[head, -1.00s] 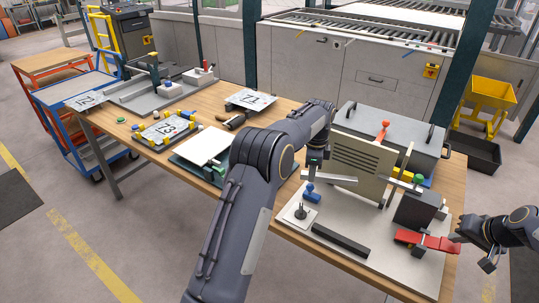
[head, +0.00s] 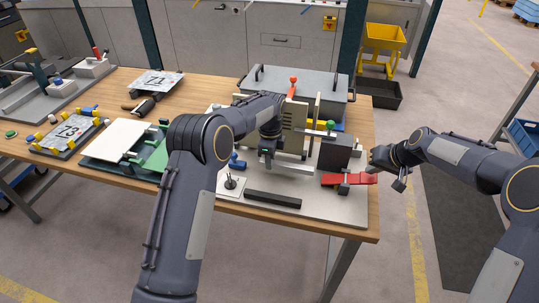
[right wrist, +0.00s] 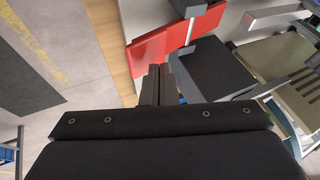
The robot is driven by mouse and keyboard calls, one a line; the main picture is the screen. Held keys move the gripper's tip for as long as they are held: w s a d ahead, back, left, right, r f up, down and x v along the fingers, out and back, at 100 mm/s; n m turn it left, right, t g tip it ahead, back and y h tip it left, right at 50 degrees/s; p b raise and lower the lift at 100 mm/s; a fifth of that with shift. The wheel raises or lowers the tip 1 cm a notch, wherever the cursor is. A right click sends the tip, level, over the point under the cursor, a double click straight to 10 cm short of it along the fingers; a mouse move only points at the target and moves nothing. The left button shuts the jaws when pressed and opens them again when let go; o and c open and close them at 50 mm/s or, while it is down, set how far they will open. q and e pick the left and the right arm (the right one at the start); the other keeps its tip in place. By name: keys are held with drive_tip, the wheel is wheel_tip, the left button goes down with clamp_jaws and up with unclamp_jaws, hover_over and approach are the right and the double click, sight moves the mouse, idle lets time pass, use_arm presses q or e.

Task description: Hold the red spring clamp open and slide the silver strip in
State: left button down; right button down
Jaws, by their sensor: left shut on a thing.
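The red spring clamp (head: 345,179) lies at the right front of the grey base plate (head: 340,207), beside a dark block (head: 335,151). My left gripper (head: 267,163) is shut on the silver strip (head: 291,169), which points right toward the block, apart from the clamp. My right gripper (head: 371,166) is at the outer right end of the clamp. In the right wrist view its two fingers (right wrist: 158,72) are together with no clear gap, and the red clamp lever (right wrist: 165,44) is just beyond their tips. Whether they touch it I cannot tell.
A beige slotted panel (head: 293,128) stands behind the strip. A black bar (head: 273,199) lies along the plate's front. A grey lidded box (head: 312,91) is behind. A green fixture with a white plate (head: 118,139) stands left.

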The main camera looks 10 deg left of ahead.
sight(372, 179)
use_arm(q)
drive_tip(key=shift+f, duration=1.25)
use_arm(e)
drive_tip(key=shift+f, duration=0.1)
drive_tip(key=shift+a+f, duration=0.1)
drive_tip(key=shift+f, duration=2.1)
drive_tip(key=shift+s+f, duration=0.1)
drive_tip(key=shift+f, duration=0.15)
use_arm(q)
drive_tip(key=shift+d, duration=0.1)
drive_tip(key=shift+d, duration=3.3)
drive_tip(key=shift+f, duration=0.3)
